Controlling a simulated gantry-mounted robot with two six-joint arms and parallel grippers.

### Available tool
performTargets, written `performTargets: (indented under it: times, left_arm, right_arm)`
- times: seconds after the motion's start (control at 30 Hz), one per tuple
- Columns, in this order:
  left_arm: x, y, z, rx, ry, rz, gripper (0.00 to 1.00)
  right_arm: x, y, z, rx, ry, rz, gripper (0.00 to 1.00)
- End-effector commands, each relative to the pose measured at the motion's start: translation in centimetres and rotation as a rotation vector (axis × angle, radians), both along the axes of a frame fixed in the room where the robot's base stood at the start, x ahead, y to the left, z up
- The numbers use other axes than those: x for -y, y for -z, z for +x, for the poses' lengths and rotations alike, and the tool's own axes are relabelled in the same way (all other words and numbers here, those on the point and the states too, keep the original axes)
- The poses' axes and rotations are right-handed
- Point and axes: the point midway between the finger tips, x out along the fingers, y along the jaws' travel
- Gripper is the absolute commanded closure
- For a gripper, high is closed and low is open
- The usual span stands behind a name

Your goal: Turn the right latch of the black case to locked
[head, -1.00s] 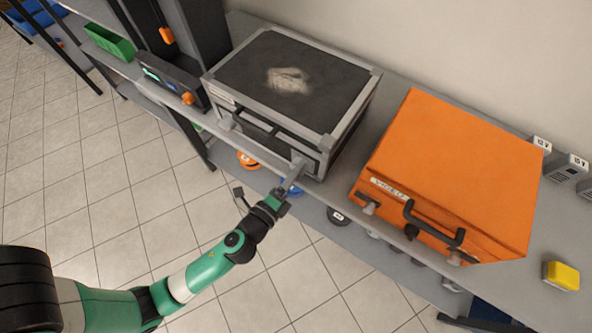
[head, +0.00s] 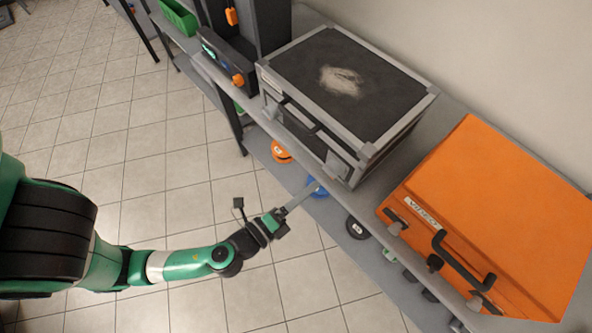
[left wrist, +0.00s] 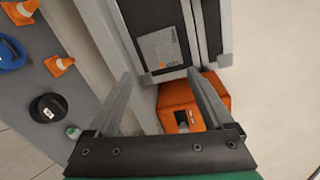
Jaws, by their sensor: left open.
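The black case (head: 345,80) has a grey frame and stands on the shelf, with a dark handle (head: 300,117) on its front. Its right latch (head: 337,164) is a grey plate at the front's right end. In the left wrist view the latch plate (left wrist: 163,48) bears small print and an orange mark; I cannot tell whether it is locked. My left gripper (head: 316,187) is open and empty, just in front of and below the latch. In the left wrist view its two fingers (left wrist: 160,72) are apart, with the plate beyond their tips. My right gripper is not in view.
An orange case (head: 490,215) stands right of the black case and shows behind the fingers in the left wrist view (left wrist: 181,97). A dark unit with an orange knob (head: 238,80) stands left. The tiled floor in front is clear.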

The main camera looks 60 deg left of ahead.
Motion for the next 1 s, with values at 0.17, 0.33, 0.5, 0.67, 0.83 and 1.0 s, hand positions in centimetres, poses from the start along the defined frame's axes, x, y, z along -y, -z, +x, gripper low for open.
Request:
performTargets:
  times: [0.17,0.33,0.5,0.67,0.83,1.0]
  left_arm:
    - [0.9,-0.2,-2.5,-0.001,0.006,0.000,0.14]
    - [1.0,-0.4,-3.3,0.003,0.001,0.000,0.14]
    - [0.9,-0.4,-3.4,0.003,-0.002,0.000,0.14]
    - [0.9,-0.4,-3.4,0.003,-0.002,0.000,0.14]
    - [0.9,-0.4,-3.4,0.003,-0.002,0.000,0.14]
    - [0.4,-1.5,-2.7,0.026,-0.033,-0.015,0.14]
  right_arm:
    - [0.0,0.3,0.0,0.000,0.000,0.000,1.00]
    - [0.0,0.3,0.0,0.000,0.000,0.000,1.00]
    - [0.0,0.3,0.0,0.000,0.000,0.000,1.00]
    - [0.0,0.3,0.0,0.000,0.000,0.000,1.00]
    - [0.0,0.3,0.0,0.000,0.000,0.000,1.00]
    - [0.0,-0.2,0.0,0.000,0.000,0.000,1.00]
